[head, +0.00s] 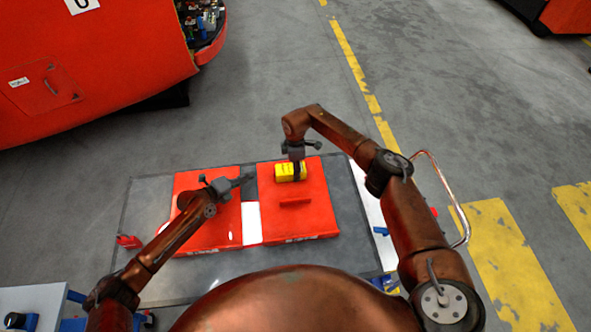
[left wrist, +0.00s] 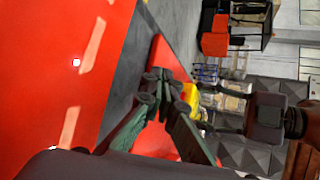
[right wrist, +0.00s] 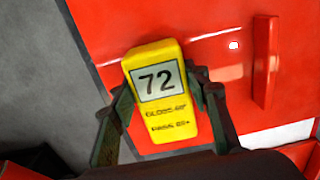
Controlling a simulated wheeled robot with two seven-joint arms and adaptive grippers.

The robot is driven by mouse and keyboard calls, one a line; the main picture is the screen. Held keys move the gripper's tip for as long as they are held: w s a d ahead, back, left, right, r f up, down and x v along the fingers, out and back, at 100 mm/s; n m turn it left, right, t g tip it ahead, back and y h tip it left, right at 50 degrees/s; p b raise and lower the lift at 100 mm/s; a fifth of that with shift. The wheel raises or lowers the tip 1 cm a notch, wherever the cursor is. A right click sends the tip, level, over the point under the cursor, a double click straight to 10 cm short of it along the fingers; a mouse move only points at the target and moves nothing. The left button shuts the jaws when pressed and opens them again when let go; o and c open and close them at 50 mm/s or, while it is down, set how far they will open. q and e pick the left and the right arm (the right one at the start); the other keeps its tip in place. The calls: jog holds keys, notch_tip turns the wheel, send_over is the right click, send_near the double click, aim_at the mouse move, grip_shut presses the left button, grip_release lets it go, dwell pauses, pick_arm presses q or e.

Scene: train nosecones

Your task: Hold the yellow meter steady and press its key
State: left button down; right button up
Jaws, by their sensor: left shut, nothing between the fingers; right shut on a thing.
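The yellow meter (head: 285,174) lies on the right-hand red panel (head: 322,222). In the right wrist view the meter (right wrist: 173,118) shows a screen reading 72, with dark print below it. My right gripper (head: 298,168) is over the meter, its fingers (right wrist: 160,98) shut on the meter's two sides. My left gripper (head: 248,178) is shut and empty, to the left of the meter and apart from it. In the left wrist view its fingertips (left wrist: 162,84) are together, with part of the meter (left wrist: 191,98) showing behind them. I cannot make out the key.
The red panels lie on a grey table (head: 150,205). A raised red bar (head: 295,201) sits on the right panel, near the meter. A second red panel (head: 208,232) lies under my left arm. A large red nosecone (head: 100,60) stands on the floor at upper left.

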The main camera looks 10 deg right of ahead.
jog(key=o, duration=1.1)
jog(key=shift+s+f, duration=0.15)
jog(key=shift+f, duration=0.1)
jog(key=shift+c, duration=0.2)
jog(key=o, duration=0.5)
jog(key=shift+r, duration=0.15)
jog(key=shift+w+r, duration=0.15)
jog(key=shift+w, duration=0.05)
